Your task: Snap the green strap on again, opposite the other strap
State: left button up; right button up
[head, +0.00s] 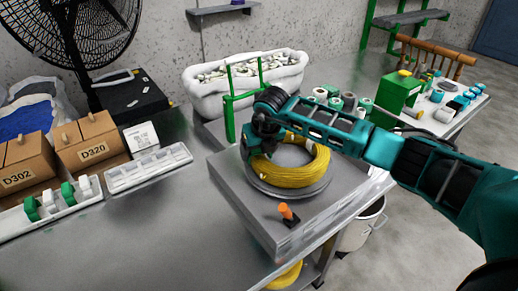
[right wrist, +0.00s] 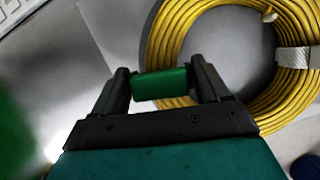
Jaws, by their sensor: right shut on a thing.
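The coil of cable is yellow (head: 312,170) and lies on a round grey plate (head: 262,188) on a raised grey bench top. It also shows in the right wrist view (right wrist: 170,40). My right gripper (head: 255,143) is over the coil's far left part. In the right wrist view, my right gripper (right wrist: 162,84) is shut on the green strap (right wrist: 160,84), which overlaps the coil's edge. I cannot tell whether the strap touches the cable. My left gripper is out of view.
An orange-topped lever (head: 286,212) stands on the bench in front of the coil. A green post frame (head: 229,105) and a white bin (head: 247,80) are behind it. A white rack with green and white pieces (head: 48,207) is at left.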

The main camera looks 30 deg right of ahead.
pick_arm(q)
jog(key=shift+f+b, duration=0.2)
jog(key=shift+b, duration=0.15)
pick_arm(e)
jog(key=shift+f, duration=0.4)
dwell(0.4)
jog(key=o, duration=1.1)
jog(key=shift+c, duration=0.2)
jog(key=shift+r, duration=0.15)
pick_arm(q)
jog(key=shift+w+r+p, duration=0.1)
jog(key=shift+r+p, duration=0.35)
jog(key=shift+p, duration=0.85)
pick_arm(e)
jog(key=shift+w+r, duration=0.1)
jog(key=shift+r, duration=1.55)
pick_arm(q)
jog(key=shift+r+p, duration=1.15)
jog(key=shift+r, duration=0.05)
pick_arm(e)
jog(key=shift+r, duration=1.7)
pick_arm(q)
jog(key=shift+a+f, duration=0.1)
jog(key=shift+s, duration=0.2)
pick_arm(e)
jog(key=shift+f, duration=0.1)
